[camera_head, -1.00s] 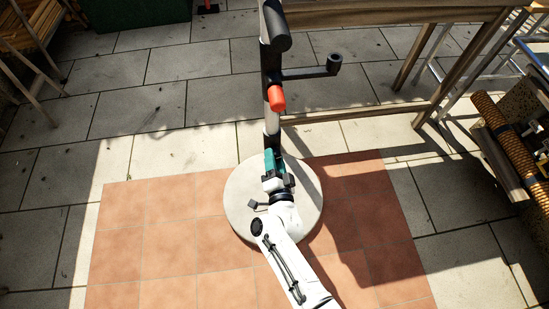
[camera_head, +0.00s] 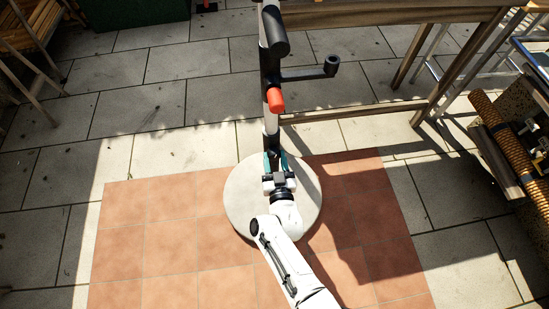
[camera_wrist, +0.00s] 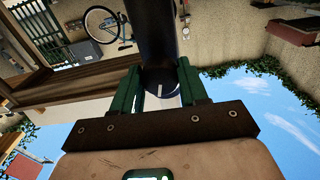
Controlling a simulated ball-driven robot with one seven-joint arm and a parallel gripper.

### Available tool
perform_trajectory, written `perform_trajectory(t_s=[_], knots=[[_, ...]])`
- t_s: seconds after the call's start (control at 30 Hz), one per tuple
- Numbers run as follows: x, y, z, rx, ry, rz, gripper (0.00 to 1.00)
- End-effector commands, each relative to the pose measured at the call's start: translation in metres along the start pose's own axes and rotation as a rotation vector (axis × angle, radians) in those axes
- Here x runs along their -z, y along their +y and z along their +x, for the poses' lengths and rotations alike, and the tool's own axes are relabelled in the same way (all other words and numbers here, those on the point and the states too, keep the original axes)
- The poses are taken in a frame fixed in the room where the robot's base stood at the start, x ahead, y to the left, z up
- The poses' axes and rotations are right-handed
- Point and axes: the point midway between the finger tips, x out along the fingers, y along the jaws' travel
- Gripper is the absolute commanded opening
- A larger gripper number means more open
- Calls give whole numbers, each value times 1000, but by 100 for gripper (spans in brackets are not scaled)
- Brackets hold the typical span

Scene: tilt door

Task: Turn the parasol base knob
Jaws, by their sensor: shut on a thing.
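The parasol pole (camera_head: 270,60) rises from a round pale base (camera_head: 240,205) on the terracotta tiles. In the wrist view, a dark round knob (camera_wrist: 160,80) with a short white mark sits between my green fingers. My gripper (camera_head: 275,158) is at the foot of the pole, just above the base; it also shows in the wrist view (camera_wrist: 161,82). It is shut on the knob, with one finger on each side. In the head view, my gripper mostly hides the knob.
An orange-red grip (camera_head: 275,100) and a black crank arm (camera_head: 310,72) stick out from the pole above my gripper. A wooden frame (camera_head: 390,20) stands behind. Planters with a coiled rope-like roll (camera_head: 515,145) are at right. Open paving lies at left.

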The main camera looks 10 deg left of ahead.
Motion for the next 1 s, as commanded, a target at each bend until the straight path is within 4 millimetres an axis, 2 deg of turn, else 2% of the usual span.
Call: perform_trajectory(t_s=[0.4,1.0], knots=[[-2,0,-1,4,-6,-240,13],[-3,1,-2,4,-7,-296,13]])
